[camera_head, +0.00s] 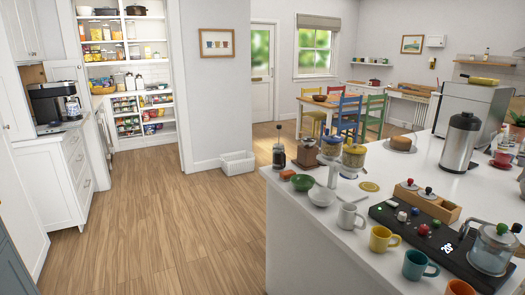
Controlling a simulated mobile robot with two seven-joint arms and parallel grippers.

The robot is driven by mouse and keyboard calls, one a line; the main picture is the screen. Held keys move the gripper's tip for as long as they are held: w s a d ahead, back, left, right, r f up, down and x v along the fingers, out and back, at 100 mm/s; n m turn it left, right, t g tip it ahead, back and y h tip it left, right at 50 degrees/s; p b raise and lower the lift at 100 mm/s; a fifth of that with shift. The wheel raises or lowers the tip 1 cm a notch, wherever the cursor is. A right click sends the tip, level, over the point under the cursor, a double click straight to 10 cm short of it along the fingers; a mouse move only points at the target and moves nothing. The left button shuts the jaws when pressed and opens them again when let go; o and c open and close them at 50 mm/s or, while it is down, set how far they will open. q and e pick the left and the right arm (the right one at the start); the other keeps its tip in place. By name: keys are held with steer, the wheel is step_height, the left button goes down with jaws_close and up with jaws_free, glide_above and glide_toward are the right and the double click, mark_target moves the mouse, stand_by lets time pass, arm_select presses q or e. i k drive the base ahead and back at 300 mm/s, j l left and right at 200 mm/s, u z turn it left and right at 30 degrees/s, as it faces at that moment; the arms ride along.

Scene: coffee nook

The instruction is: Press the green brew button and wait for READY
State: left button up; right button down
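A black coffee machine (45,100) stands on the white counter at the far left, with a carafe (72,108) at its right side. I cannot make out a green button or a READY sign on it. On the island at the lower right lies a flat black panel (405,232) with a small lit display (448,248), too small to read surely. A small green knob or button (436,223) and a red one (423,229) sit on this panel. A glass kettle (491,250) stands at its right end. Neither gripper is in view.
The white island (330,235) fills the lower right, crowded with mugs, jars, a steel urn (459,142) and a wooden box (427,202). A white basket (237,163) sits by the wall. The wooden floor (170,230) between left counter and island is clear.

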mark_target(435, 223)
steer(key=z, duration=1.35)
